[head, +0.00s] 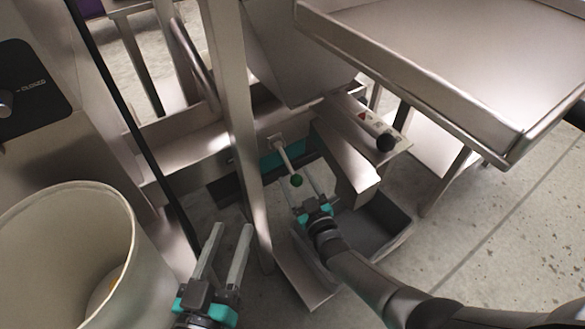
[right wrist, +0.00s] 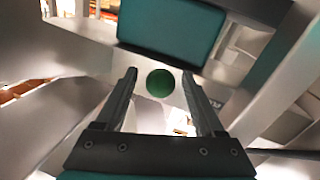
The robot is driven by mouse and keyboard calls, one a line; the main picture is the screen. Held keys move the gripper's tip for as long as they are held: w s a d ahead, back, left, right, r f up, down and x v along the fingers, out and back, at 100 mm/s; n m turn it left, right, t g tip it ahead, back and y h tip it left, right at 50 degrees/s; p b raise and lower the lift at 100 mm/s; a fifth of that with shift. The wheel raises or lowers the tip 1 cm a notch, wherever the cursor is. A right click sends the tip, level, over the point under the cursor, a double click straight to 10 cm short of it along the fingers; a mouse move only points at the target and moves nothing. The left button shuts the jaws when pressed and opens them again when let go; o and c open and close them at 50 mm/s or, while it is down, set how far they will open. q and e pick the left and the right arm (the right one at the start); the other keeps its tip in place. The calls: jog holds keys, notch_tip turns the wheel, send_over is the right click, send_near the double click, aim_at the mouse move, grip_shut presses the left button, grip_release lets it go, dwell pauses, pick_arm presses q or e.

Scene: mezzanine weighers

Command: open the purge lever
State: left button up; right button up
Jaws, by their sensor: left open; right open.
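A lever with a pale metal rod and a green ball knob (head: 296,181) sticks out from the machine frame in the middle of the head view. The green knob (right wrist: 160,83) also shows in the right wrist view, between the finger ends with a gap on each side. My right gripper (head: 303,184) is open around or just short of the knob. I cannot read which one is the purge lever. My left gripper (head: 231,230) is open and empty at the lower left.
A metal post (head: 240,130) stands between my two grippers. A large pale bin (head: 120,215) is at the lower left. A grey tray (head: 405,220) lies below the chute. A metal table (head: 440,60) overhangs at upper right.

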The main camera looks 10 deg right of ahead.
jog(key=shift+w, duration=0.3)
jog(key=shift+c, duration=0.3)
grip_shut()
dwell(1.0)
